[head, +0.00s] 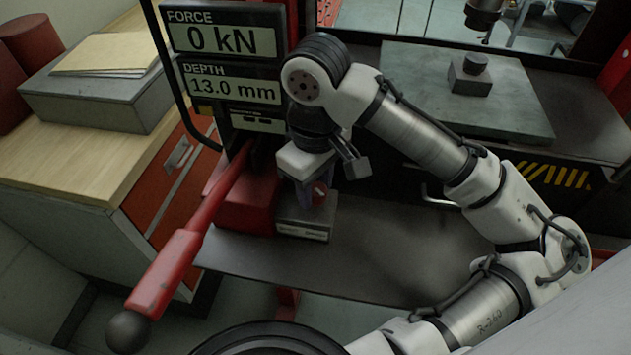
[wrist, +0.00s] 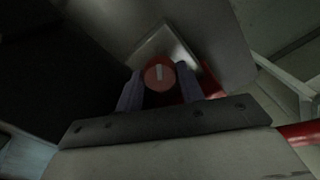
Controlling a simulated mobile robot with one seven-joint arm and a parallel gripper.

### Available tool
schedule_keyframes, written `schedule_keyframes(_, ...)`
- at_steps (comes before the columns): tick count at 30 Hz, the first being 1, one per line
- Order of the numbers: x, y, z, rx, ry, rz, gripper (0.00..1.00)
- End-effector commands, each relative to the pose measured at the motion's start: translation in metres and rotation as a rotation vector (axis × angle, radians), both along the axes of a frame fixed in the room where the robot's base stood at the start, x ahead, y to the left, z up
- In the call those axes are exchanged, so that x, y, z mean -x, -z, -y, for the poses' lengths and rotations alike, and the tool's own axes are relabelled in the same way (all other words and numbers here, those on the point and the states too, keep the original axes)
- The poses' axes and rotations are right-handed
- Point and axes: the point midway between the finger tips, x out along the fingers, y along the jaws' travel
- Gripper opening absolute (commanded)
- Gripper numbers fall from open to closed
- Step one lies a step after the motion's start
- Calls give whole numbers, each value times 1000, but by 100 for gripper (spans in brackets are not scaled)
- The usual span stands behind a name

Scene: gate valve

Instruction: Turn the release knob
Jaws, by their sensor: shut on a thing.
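Part of the knob is hidden behind the fingers in both views.
A red pump lever (head: 200,225) with a black ball end slants down to the left. A display (head: 226,60) reads force 0 kN and depth 13.0 mm. A grey plate (head: 465,90) with a small block lies at the back right. The dark shelf right of the knob is clear.

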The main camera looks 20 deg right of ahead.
Motion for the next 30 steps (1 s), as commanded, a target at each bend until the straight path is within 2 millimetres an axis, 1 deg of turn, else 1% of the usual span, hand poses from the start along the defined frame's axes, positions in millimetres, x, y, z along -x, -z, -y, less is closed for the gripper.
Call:
schedule_keyframes(13, 0, -1, 0, 0, -7, 2, 15)
schedule_keyframes(14, 0, -1, 0, 0, -7, 2, 42)
schedule_keyframes(18, 0, 0, 0, 0, -7, 1, 59)
schedule_keyframes(26, 0, 0, 0, 0, -7, 1, 59)
schedule_keyframes(30, 0, -6, 1, 2, -7, 1, 59)
